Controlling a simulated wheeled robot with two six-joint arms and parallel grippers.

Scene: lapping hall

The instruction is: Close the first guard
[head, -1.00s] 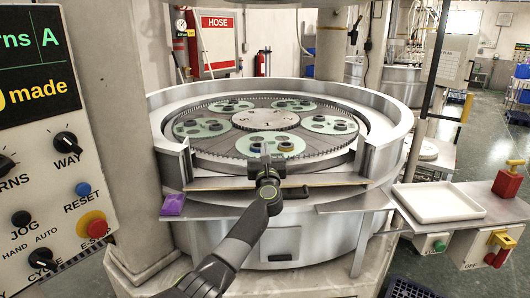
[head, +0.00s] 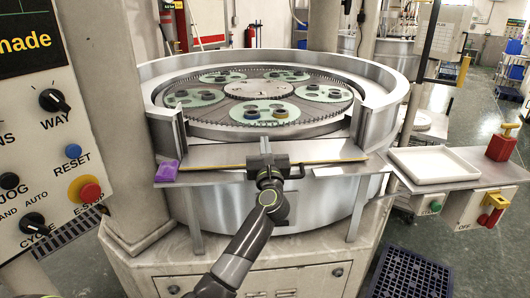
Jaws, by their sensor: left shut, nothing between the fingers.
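The round lapping machine (head: 350,215) stands in front of me, with a gap at the front of its raised metal rim. At that gap lies a flat metal guard panel (head: 215,158) with a yellow strip along it, roughly level. A dark handle (head: 297,171) shows at its middle, just right of my gripper. My left gripper (head: 267,155) is shut and empty, over the middle of the panel; I cannot tell whether it touches it. It hides part of the strip. My right gripper is out of view.
Green carriers (head: 271,113) with dark rings sit on the lapping plate inside the rim. A purple cloth (head: 167,171) lies at the panel's left end. A control panel (head: 50,150) stands close on the left; a white tray (head: 430,163) and a blue crate (head: 415,272) are right.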

